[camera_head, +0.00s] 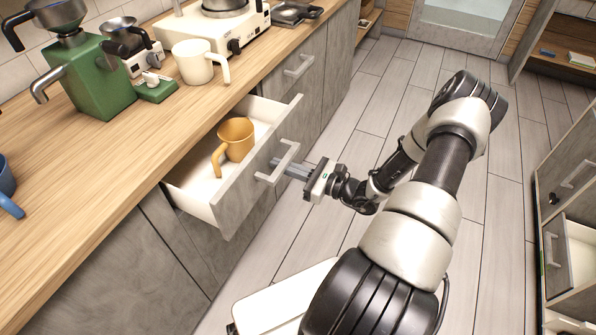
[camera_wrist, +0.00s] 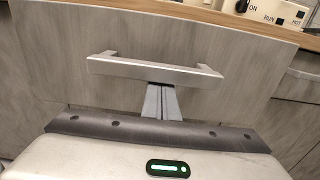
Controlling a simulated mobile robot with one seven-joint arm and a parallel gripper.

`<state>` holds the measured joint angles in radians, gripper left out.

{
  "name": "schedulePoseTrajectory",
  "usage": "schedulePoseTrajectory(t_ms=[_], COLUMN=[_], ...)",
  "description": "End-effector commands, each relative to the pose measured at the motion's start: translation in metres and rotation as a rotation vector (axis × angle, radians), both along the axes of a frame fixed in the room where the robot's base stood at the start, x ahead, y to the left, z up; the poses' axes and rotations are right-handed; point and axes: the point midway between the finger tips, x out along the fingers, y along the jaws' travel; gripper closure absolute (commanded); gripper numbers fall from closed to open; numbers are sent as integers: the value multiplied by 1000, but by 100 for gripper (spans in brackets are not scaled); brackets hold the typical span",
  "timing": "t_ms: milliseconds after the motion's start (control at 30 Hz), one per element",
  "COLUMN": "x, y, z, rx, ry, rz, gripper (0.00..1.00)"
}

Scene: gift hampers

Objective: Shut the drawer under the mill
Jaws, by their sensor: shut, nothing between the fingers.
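The drawer (camera_head: 190,193) below the counter is pulled out, and its grey front with a bar handle (camera_head: 278,162) faces my arm. An orange mug (camera_head: 236,140) stands inside it. The green mill (camera_head: 88,82) with a metal hopper and crank stands on the counter above, left of the drawer. My gripper (camera_head: 276,163) is shut and empty, its fingertips at the handle. In the wrist view, the fingers (camera_wrist: 161,102) point at the drawer front (camera_wrist: 60,55), just under the handle bar (camera_wrist: 150,70). I cannot tell whether they touch it.
A cream mug (camera_head: 195,62), a smaller grinder (camera_head: 128,45) and a cream hob (camera_head: 208,25) stand on the wooden counter. A blue mug (camera_head: 6,185) is at the left edge. Closed cabinet fronts flank the drawer. The tiled floor (camera_head: 400,75) is clear; another cabinet with an open drawer (camera_head: 578,255) stands right.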

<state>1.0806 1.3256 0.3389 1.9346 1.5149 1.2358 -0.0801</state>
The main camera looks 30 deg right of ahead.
Motion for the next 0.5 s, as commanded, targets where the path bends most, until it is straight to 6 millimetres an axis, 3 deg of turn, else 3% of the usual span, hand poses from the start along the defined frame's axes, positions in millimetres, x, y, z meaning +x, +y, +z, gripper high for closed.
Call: schedulePoseTrajectory(t_ms=[200, 500], x=[48, 103], y=[40, 82], z=[0, -1], rx=[2, 0], ry=[-2, -2], rz=[5, 3], gripper=[100, 100])
